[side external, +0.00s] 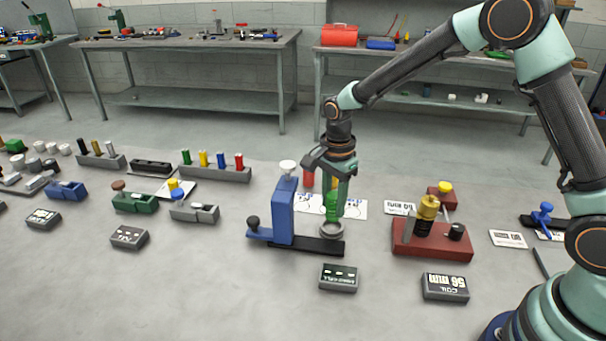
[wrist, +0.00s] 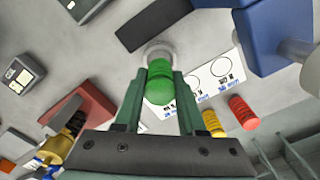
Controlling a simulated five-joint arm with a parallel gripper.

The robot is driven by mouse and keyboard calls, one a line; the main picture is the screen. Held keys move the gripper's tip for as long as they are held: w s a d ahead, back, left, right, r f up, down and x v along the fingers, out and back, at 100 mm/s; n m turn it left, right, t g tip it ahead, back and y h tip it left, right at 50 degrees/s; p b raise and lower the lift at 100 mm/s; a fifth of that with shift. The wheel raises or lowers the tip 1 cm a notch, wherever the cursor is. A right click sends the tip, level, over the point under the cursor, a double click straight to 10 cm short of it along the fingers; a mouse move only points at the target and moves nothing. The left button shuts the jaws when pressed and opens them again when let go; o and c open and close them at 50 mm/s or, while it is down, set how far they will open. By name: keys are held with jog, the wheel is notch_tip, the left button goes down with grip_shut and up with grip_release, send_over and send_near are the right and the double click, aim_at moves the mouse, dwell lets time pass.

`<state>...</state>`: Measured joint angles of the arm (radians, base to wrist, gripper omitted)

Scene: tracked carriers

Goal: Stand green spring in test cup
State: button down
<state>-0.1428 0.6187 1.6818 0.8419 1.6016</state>
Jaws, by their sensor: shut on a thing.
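My gripper (side external: 336,203) is shut on the green spring (side external: 331,206) and holds it upright. The spring also shows between the two fingers in the wrist view (wrist: 159,88). The test cup (side external: 331,231) is a small pale grey ring on the dark base of the blue press (side external: 283,212). The spring is over the cup, its lower end close to the rim. In the wrist view the cup (wrist: 156,49) shows just past the spring's far end. Whether the spring's end is inside the cup or just above it, I cannot tell.
A red spring (wrist: 243,112) and a yellow spring (wrist: 213,123) stand near a white printed card (wrist: 222,72). A red block with a brass fixture (side external: 428,240) is to the right. A dark display box (side external: 338,278) lies in front.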

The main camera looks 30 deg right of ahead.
jog(key=shift+f, duration=1.75)
dwell(1.1)
grip_release()
dwell(0.4)
dwell(0.4)
jog(key=shift+r, duration=3.5)
